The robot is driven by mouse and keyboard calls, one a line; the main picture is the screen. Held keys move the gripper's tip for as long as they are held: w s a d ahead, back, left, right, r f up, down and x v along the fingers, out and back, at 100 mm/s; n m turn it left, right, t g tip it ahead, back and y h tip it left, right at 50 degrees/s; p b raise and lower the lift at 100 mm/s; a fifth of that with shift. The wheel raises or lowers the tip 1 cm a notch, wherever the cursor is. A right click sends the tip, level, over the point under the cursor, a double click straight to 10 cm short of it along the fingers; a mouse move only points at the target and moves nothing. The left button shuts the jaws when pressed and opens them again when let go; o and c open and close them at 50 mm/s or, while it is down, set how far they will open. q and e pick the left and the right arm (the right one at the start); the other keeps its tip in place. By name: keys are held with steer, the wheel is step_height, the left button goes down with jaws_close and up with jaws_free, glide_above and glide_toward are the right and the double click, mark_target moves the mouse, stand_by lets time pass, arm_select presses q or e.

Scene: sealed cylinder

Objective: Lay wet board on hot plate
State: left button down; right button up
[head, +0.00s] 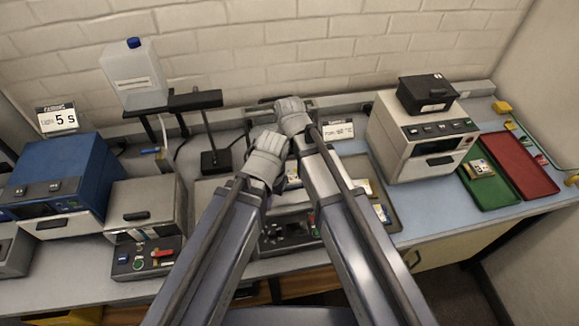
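My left gripper (265,158), a pale grey glove-like hand, is at the middle of the bench. My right gripper (292,114) is just beyond it, near the back wall, and the two overlap in view. I cannot see whether either is open or holds anything. A small board (293,179) shows partly between my arms.
A blue machine (62,180) and a grey box (146,208) stand left. A jug (133,77) stands on a raised shelf. A white machine (418,138) stands right, near green (490,190) and red (527,165) trays. The front right bench is clear.

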mark_target(290, 176)
step_height(290, 176, up, 9)
steer(key=p, duration=0.8)
steer(key=shift+r, duration=0.2)
stand_by(0.6)
